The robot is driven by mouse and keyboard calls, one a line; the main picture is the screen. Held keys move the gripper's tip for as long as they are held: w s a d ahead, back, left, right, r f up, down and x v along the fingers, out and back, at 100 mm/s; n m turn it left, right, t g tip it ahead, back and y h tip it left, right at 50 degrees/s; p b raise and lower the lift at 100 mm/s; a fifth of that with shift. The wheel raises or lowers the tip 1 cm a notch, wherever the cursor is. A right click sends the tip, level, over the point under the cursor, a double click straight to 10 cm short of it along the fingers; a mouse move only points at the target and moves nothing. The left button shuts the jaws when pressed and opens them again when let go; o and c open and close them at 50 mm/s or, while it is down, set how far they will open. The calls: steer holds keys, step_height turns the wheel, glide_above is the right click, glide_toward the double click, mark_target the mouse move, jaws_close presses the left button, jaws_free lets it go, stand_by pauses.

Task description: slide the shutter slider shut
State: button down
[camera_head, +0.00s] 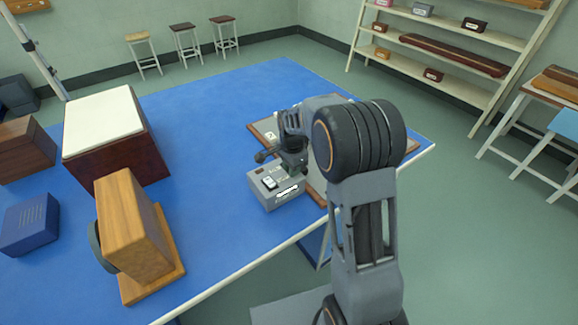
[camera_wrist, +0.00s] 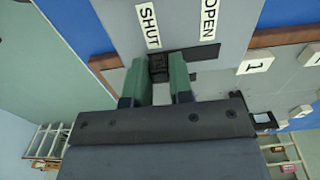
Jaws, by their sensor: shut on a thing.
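The shutter slider (camera_wrist: 160,66) is a small dark knob in the wrist view. It sits between the two green fingertips of my gripper (camera_wrist: 159,76), which is shut on it. The knob lies beside the white SHUT label (camera_wrist: 148,27), left of the OPEN label (camera_wrist: 208,20). A dark strip of the slot (camera_wrist: 208,52) shows to the right of the fingers, near OPEN; the fingers hide part of the slot. In the head view my gripper (camera_head: 291,150) is over the workbench, and the slider cannot be made out there.
A grey box (camera_head: 262,192) with a white label stands near the blue bench's (camera_head: 205,112) front edge. A wooden device (camera_head: 135,225) and a white-topped box (camera_head: 105,125) stand to the left. Numbered tags (camera_wrist: 254,65) lie right of the slider. The bench's far middle is clear.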

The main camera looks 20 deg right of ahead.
steer(key=shift+s+f, duration=0.1)
steer(key=c, duration=1)
jaws_free()
steer(key=shift+s, duration=0.1)
step_height(320, 180, up, 14)
